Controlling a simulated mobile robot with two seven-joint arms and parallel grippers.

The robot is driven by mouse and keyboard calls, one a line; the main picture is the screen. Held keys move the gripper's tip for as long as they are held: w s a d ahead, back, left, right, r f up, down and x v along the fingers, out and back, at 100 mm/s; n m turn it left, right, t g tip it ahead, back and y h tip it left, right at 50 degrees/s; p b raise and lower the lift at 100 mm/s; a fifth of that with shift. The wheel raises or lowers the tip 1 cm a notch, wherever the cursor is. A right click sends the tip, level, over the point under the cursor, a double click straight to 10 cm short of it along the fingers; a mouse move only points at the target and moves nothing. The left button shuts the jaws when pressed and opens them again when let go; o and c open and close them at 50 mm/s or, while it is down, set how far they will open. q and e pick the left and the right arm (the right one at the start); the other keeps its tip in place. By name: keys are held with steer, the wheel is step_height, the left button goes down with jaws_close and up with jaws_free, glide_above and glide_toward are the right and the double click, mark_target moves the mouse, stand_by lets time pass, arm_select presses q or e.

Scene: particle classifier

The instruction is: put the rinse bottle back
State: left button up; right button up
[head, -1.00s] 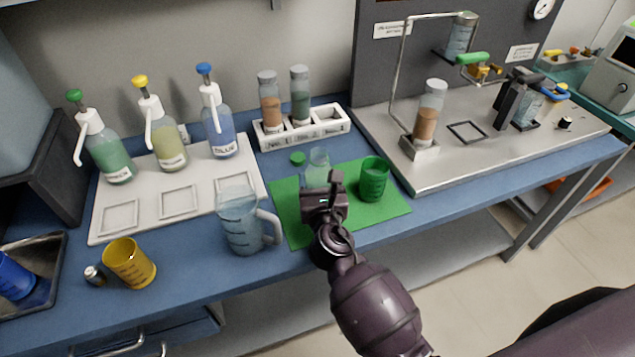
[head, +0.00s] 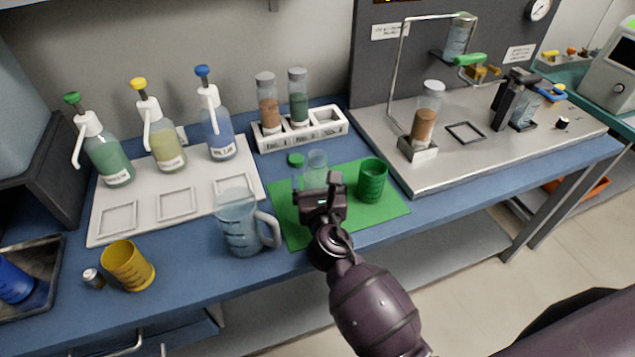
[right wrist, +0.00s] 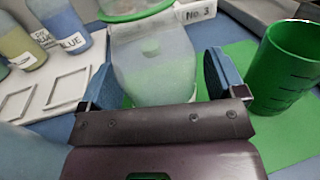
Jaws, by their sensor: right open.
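No label I can read says rinse bottle. A clear translucent bottle (head: 317,160) stands on the green mat (head: 385,212), partly hidden behind my right gripper (head: 323,185). In the right wrist view this bottle (right wrist: 152,65) is between the two spread blue-padded fingers of my right gripper (right wrist: 155,85); I cannot tell whether they touch it. Three squeeze bottles, green (head: 108,160), yellow (head: 166,145) and blue (head: 217,133), stand on a white tray (head: 150,205) with empty square frames in front of them. My left gripper is out of view.
A green beaker (head: 371,182) stands right of the gripper, and a clear jug (head: 240,230) left. A white rack (head: 330,126) holds two vials. The steel tray (head: 470,150) at right carries a vial, frame and clamp.

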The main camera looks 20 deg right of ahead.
steer(key=s, duration=0.4)
steer(key=s+a, duration=0.1)
steer(key=s, duration=0.3)
steer(key=s+a, duration=0.1)
steer(key=s, duration=0.2)
steer(key=shift+s+a, duration=0.1)
steer(key=shift+s, duration=0.3)
steer(key=s+d+f+m+g+h, duration=0.2)
steer(key=s+d+m+g, duration=0.3)
steer(key=m, duration=0.4)
steer(key=s+d+f+m+g+h, duration=0.1)
steer(key=s+d+f+m+g, duration=0.2)
steer(key=d+m, duration=0.5)
steer(key=s+f+m+g+y, duration=0.2)
steer(key=s+m+g+y, duration=0.45)
steer(key=s+m, duration=1)
steer(key=w+f+t, duration=0.8)
steer(key=w, duration=0.1)
steer(key=shift+a+f+n, duration=0.15)
steer(key=shift+a+n, duration=0.1)
steer(key=shift+n, duration=0.1)
